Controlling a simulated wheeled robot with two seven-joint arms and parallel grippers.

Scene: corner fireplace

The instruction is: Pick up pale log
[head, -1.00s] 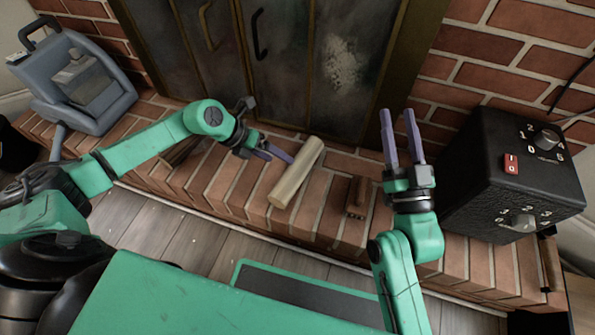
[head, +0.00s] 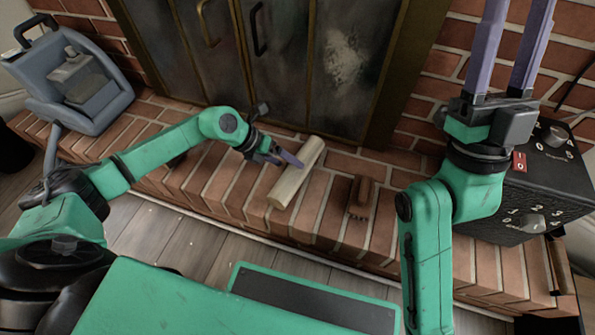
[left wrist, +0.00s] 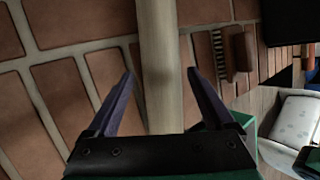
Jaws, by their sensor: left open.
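The pale log (head: 294,175) lies on the brick hearth in front of the fireplace doors. It also shows in the left wrist view (left wrist: 160,65), running between the two fingers. My left gripper (head: 283,161) is open at the log's left side in the head view; in the wrist view its purple fingers (left wrist: 158,95) stand on either side of the log. I cannot tell whether they touch it. My right gripper (head: 510,45) is raised near the camera at the upper right, its two fingers apart and empty, their tips out of the frame.
A brown brush (head: 361,197) lies on the brick hearth (head: 330,215) right of the log. A black box with dials (head: 535,185) stands at the right. A blue-grey machine (head: 75,85) stands at the left. Metal fireplace doors (head: 290,75) rise behind.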

